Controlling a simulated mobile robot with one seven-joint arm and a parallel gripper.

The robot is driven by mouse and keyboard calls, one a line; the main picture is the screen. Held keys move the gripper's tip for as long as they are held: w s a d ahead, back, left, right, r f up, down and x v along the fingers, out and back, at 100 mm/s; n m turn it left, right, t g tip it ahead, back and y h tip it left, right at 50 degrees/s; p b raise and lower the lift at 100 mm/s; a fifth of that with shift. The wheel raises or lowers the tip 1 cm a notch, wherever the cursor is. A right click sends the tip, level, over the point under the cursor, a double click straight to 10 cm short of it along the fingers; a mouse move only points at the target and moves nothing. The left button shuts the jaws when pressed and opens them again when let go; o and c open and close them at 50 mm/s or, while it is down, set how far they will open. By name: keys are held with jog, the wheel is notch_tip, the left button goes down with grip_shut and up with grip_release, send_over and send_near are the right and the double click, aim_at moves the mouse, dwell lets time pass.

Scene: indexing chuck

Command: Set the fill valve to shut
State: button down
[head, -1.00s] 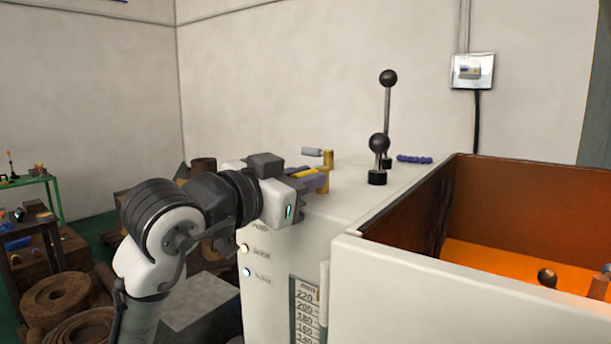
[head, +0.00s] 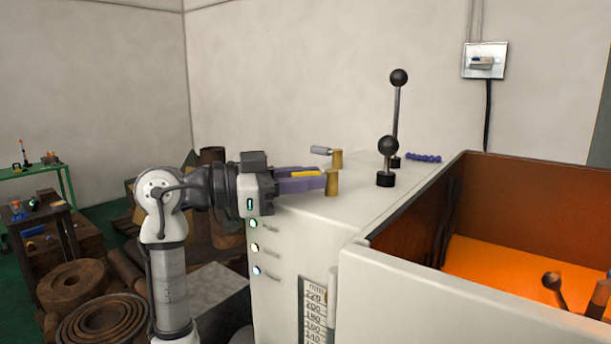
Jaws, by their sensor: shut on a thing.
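Two brass valve bodies stand on top of the pale machine cabinet. The front valve (head: 332,183) has a yellow lever (head: 309,174) pointing left in the head view. The rear valve (head: 337,160) has a grey lever (head: 321,150), also pointing left. No label shows which one is the fill valve. My gripper (head: 314,181) comes in from the left with its purple fingers shut on the yellow lever, close beside the front brass body. The fingers hide part of the lever.
Two black-knobbed levers (head: 388,147) rise from the cabinet top right of the valves. An open-topped bin (head: 366,242) with a glowing orange inside stands at front right. Rings and pipes (head: 75,285) crowd the floor at left.

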dwell(0.3)
jog(key=c, duration=1.3)
grip_release()
jog(key=shift+c, duration=0.2)
jog(key=b+v, duration=0.2)
jog(key=v, duration=1.1)
jog(key=shift+a+b, duration=0.35)
jog(key=shift+a, duration=0.1)
